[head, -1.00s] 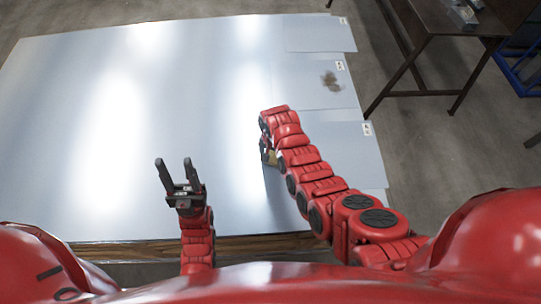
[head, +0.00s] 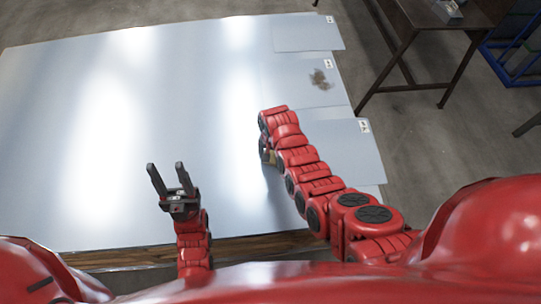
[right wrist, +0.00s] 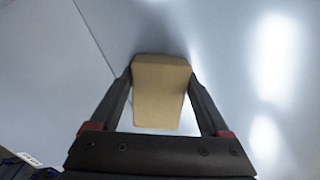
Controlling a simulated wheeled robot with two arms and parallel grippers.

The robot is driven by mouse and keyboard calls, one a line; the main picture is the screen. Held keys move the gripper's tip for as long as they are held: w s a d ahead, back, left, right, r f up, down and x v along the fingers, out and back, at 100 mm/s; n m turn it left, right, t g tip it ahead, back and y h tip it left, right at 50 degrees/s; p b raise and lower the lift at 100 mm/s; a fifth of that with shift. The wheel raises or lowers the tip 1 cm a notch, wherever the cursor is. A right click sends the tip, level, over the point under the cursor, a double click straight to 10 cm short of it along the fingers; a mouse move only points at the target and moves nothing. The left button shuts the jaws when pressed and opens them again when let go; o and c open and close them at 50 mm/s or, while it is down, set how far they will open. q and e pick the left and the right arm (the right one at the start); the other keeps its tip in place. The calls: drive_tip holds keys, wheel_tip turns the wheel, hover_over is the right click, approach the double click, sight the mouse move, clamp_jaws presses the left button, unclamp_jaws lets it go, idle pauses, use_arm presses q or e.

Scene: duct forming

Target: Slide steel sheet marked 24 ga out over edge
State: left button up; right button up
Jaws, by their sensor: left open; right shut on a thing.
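Three pale steel sheets show white labels at the right side of the stack: a far sheet (head: 305,34), a middle sheet (head: 290,78) with a brown stain, and a near sheet (head: 340,145). The label print is too small to read, so I cannot tell which is 24 ga. My right gripper (head: 267,150), partly hidden by its arm, is low over the stack beside the near sheet. In the right wrist view its fingers are shut on a tan block (right wrist: 160,95) close to the metal surface. My left gripper (head: 165,164) is open and empty above the front of the stack.
A broad sheet (head: 60,130) covers the rest of the wood-edged table (head: 225,247). A dark metal table (head: 430,14) and a blue rack (head: 490,50) stand at the right. Grey floor (head: 420,130) is clear between.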

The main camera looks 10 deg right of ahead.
drive_tip(key=shift+s+d+f, duration=0.1)
drive_tip(key=shift+d+f, duration=0.05)
drive_tip(key=shift+d, duration=0.05)
drive_tip(key=shift+d, duration=1.2)
drive_tip(key=shift+d+r, duration=0.2)
drive_tip(key=shift+d, duration=0.2)
drive_tip(key=shift+a+r+p, duration=0.1)
drive_tip(key=shift+r+p, duration=0.85)
drive_tip(key=shift+r, duration=0.35)
drive_tip(key=shift+r+p, duration=0.9)
drive_tip(key=shift+r, duration=1.35)
